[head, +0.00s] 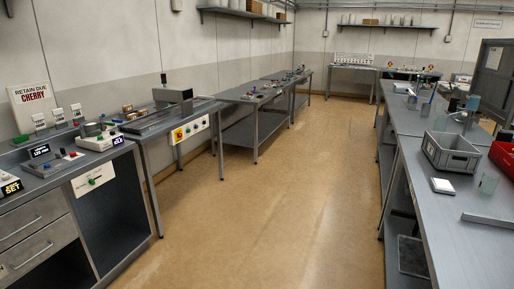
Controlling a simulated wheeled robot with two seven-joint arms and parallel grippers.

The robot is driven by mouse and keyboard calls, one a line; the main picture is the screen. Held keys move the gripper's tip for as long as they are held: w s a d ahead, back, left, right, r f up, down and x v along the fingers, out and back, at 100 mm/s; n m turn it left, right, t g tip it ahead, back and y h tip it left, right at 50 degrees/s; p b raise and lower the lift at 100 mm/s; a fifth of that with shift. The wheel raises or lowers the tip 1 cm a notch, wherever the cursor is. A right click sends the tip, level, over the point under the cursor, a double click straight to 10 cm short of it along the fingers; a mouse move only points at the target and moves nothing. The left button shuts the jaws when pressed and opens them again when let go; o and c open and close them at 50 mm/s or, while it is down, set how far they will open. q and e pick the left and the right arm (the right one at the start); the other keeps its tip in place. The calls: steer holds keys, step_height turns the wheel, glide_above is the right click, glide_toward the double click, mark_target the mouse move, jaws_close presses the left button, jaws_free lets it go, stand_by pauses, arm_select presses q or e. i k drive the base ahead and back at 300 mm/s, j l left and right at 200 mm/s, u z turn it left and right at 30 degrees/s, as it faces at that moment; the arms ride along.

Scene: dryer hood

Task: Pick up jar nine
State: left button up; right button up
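I cannot make out any jar marked nine from here. Three small white items (58,116) stand in a row at the back of the left bench, too small to tell whether they are jars or cards. Neither of my grippers is in view.
A sign (32,98) reading "RETAIN DUE CHERRY" leans behind the left bench (72,176). A grey crate (449,153), a red bin (503,158) and a white block (443,186) are on the right bench. The floor aisle (285,190) between the benches is clear.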

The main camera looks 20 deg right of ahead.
mark_target(489, 181)
steer(key=i+z, duration=0.3)
steer(key=z, duration=0.15)
steer(key=i+j+z, duration=0.1)
steer(key=i+z, duration=0.15)
steer(key=z, duration=0.2)
steer(key=i+j+z, duration=0.2)
steer(key=z, duration=0.3)
steer(key=i+j+z, duration=0.25)
steer(key=z, duration=0.2)
